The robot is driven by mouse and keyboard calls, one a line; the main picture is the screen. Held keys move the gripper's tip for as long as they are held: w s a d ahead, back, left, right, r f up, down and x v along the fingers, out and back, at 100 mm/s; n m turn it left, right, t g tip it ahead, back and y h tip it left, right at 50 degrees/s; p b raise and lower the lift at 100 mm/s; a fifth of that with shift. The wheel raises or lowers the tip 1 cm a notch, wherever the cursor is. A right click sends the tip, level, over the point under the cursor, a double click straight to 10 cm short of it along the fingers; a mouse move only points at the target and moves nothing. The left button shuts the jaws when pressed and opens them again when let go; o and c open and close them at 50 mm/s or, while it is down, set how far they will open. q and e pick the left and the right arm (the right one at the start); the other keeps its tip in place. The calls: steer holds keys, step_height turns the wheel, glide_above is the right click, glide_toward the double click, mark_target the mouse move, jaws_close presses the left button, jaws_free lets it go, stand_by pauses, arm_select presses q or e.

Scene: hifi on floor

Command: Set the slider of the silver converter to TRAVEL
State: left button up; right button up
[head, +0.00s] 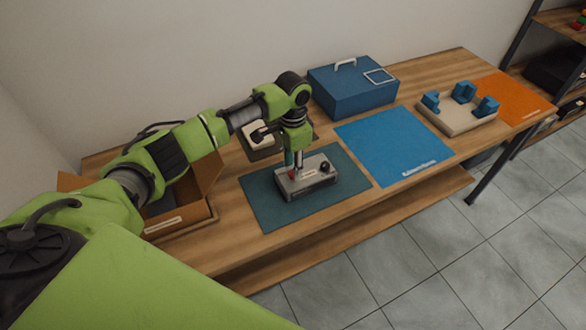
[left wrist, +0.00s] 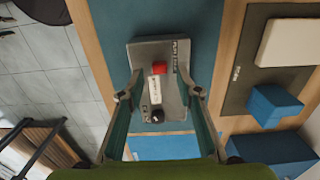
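The silver converter (head: 308,188) lies on the dark teal mat (head: 260,205). In the left wrist view the converter (left wrist: 142,55) shows a red cap (left wrist: 159,68), a white label strip (left wrist: 154,89) and a black knob (left wrist: 157,116). The printed lettering is too small to read, so the slider's setting cannot be told. My left gripper (head: 297,160) points down over the converter, near the red cap. In the left wrist view its fingers (left wrist: 160,95) are apart, one to each side of the converter, with nothing held between them. My right gripper is out of view.
An open cardboard box (head: 180,220) stands left of the mat, below my arm. A blue case (head: 352,92) stands behind. Right of the mat lie a blue mat (head: 392,145), a beige tray (head: 455,117) with blue blocks and an orange mat (head: 515,97).

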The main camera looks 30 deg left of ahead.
arm_select(q)
step_height(320, 180, up, 10)
stand_by(0.3)
steer(key=shift+d, duration=0.1)
